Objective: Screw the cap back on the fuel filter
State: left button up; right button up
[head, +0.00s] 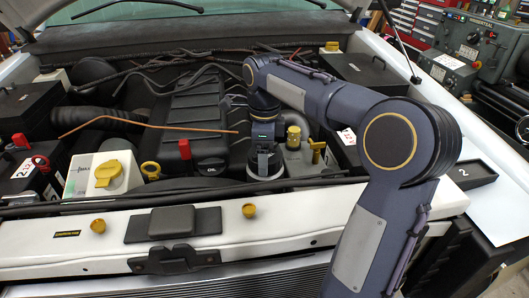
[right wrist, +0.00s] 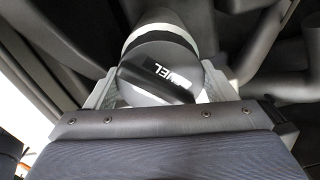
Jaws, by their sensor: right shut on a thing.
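My right gripper (head: 265,160) reaches down into the engine bay, in the middle of the head view. In the right wrist view its fingers (right wrist: 160,84) stand on either side of a round grey cap (right wrist: 147,56) and are shut on it. The cap has a dark raised grip bar and white lettering that reads like FUEL. The pale body of the fuel filter (right wrist: 165,18) shows beyond the cap, with a dark band between. I cannot tell how far the cap is threaded on. In the head view the gripper mostly hides cap and filter. My left gripper is not in view.
Hoses surround the filter.

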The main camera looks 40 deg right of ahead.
jog(key=shift+o, duration=1.3)
jog(key=c, duration=0.5)
jog(key=shift+o, duration=0.2)
jog(key=m+p, duration=0.1)
jog(key=m, duration=0.1)
jog(key=shift+r+m, duration=0.15)
jog(key=shift+m, duration=0.25)
jog(key=m+p, duration=0.1)
jog(key=m, duration=0.4)
jog(key=shift+a+f+m, duration=0.1)
jog(key=shift+f+m, duration=0.2)
jog(key=shift+m, duration=0.6)
jog(key=shift+m+b, duration=0.3)
